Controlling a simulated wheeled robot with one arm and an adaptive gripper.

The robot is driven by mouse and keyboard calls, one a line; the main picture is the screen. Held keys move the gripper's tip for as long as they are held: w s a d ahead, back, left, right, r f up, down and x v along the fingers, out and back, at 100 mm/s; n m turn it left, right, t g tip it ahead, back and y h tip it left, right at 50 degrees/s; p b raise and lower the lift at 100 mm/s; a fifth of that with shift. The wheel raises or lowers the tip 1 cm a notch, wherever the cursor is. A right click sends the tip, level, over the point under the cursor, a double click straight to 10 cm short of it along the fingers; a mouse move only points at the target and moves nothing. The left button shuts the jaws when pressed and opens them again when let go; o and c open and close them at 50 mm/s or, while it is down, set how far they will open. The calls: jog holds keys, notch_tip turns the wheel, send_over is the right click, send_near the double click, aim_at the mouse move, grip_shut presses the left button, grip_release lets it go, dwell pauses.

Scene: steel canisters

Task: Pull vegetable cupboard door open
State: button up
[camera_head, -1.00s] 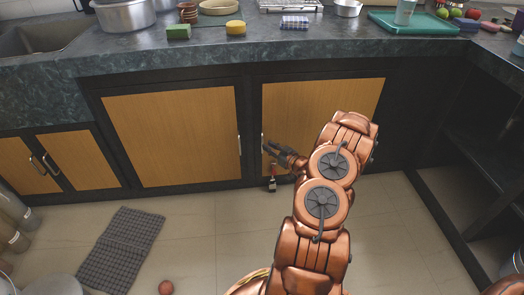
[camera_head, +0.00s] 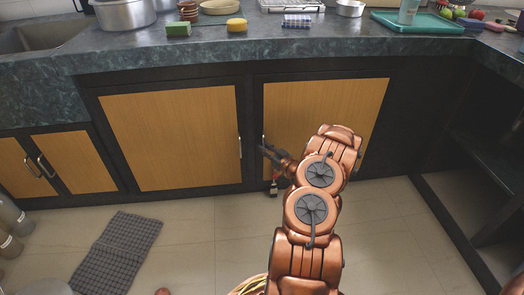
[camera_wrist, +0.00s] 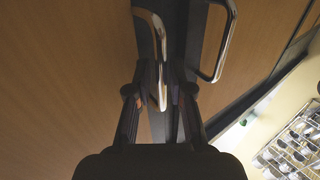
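The cupboard has two closed wooden doors side by side. The right door (camera_head: 320,115) has a metal handle (camera_head: 264,140) at its left edge; the left door (camera_head: 170,135) has a handle (camera_head: 239,147) at its right edge. No label tells which is the vegetable cupboard. My gripper (camera_head: 268,152) is at the right door's handle, its fingers partly hidden by my arm. In the wrist view my gripper (camera_wrist: 164,85) has its fingers apart with one handle (camera_wrist: 155,50) between them. Firm contact is not visible. The other handle (camera_wrist: 221,45) is outside the fingers.
The dark countertop (camera_head: 230,50) overhangs the doors. A grey mat (camera_head: 118,252) lies on the floor at left. Open dark shelving (camera_head: 480,160) stands at right. Floor before the left door is mostly clear.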

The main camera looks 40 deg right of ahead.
jog(key=shift+w, duration=0.45)
grip_shut()
